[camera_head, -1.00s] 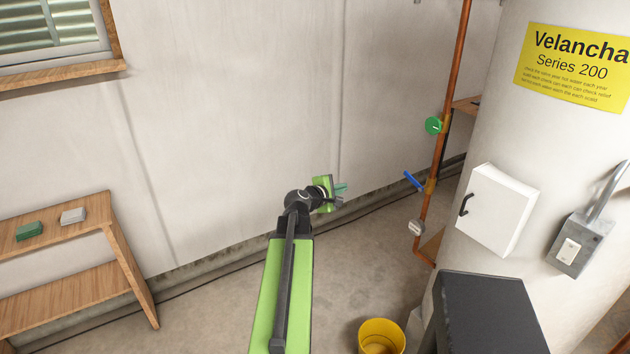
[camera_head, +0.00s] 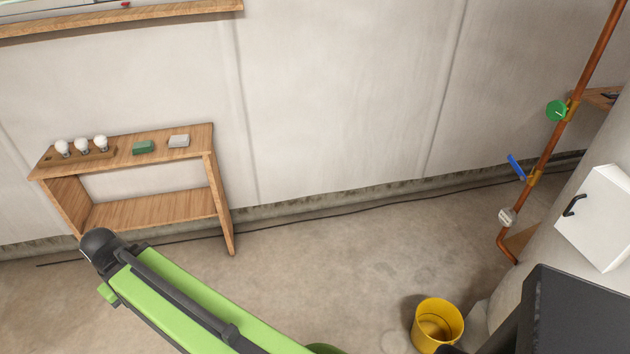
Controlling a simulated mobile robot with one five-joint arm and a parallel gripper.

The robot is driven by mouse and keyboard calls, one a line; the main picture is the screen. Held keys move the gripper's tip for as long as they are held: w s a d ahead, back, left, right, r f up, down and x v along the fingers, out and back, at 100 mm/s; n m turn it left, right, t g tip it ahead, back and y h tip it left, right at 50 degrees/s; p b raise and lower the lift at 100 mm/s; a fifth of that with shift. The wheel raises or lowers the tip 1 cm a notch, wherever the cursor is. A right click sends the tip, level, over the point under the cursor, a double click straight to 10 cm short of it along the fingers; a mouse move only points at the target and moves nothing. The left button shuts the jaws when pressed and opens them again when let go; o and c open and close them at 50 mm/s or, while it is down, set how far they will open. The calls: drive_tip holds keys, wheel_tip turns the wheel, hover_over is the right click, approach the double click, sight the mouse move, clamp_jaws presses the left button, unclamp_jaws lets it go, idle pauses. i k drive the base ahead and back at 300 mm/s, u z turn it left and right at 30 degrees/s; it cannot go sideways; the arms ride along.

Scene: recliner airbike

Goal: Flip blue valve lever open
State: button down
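The blue valve lever (camera_head: 517,167) is on the copper pipe (camera_head: 556,143) at the right. It sticks out up and to the left from a brass valve body (camera_head: 535,177), at an angle to the pipe. My arm reaches to the lower left of the view, far from the lever. My gripper's fingers are not visible; the black joint at the arm's end hides them or they are out of sight.
A green round valve handle (camera_head: 557,111) is above the lever and a gauge (camera_head: 507,217) below. A white cabinet (camera_head: 598,217) is at the right. A yellow bucket (camera_head: 437,325) stands on the floor. A wooden shelf (camera_head: 190,160) is at left. The middle floor is clear.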

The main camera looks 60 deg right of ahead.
sight(522, 177)
drive_tip(key=z, duration=0.45)
drive_tip(key=k, duration=0.5)
drive_tip(key=z, duration=0.45)
drive_tip(key=i, duration=0.5)
drive_tip(key=z, duration=0.1)
